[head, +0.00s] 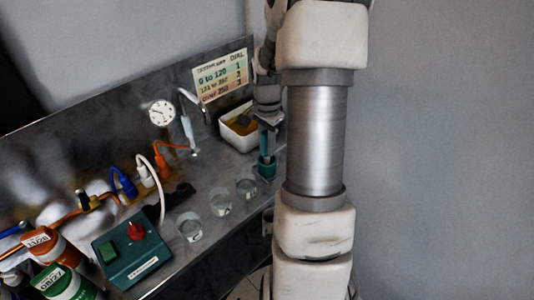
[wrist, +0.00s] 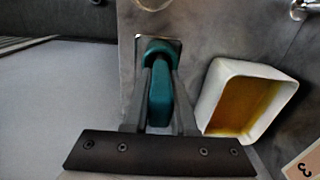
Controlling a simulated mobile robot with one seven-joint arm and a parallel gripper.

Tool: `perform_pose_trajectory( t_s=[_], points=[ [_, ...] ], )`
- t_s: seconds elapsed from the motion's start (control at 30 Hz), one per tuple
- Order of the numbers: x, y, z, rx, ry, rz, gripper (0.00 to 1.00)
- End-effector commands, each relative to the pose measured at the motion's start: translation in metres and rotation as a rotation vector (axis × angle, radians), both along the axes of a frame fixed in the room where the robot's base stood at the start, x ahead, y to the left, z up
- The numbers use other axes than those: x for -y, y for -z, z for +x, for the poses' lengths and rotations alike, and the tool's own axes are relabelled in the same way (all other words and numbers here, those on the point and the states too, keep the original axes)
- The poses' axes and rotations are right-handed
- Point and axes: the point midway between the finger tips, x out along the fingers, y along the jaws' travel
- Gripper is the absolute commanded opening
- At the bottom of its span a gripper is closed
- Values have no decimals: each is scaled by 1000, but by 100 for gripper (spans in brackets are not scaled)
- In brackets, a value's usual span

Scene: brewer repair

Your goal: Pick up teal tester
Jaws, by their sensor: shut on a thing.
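The teal tester (head: 266,168) stands upright near the right end of the steel counter in the head view. My gripper (head: 268,122) is above it, reaching down, small and partly dark there. In the wrist view the teal tester (wrist: 160,92) sits between the two dark fingers of my gripper (wrist: 159,75), which are shut on it. Its far end meets a small metal-edged square piece; I cannot tell whether the tester is still resting on the counter or lifted.
A white tub (wrist: 205,110) with amber contents stands close to the right of my gripper. In the head view, several glass beakers (head: 221,203), a dial gauge (head: 162,113), a tap (head: 188,125) and a green box with a red knob (head: 131,252) line the counter. A number placard (head: 220,76) is behind.

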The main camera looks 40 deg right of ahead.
Motion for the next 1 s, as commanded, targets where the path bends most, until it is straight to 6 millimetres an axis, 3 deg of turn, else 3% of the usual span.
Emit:
perform_pose_trajectory(
  t_s=[0.27, 0.47, 0.8, 1.0],
  points=[
    [1, -8, 1, 2, 0, -3, 0],
    [1, -44, 1, 3, -1, -5, 0],
    [59, -86, -48, 1, 5, -2, 0],
    [82, -104, -66, 0, 2, -2, 0]
  ],
)
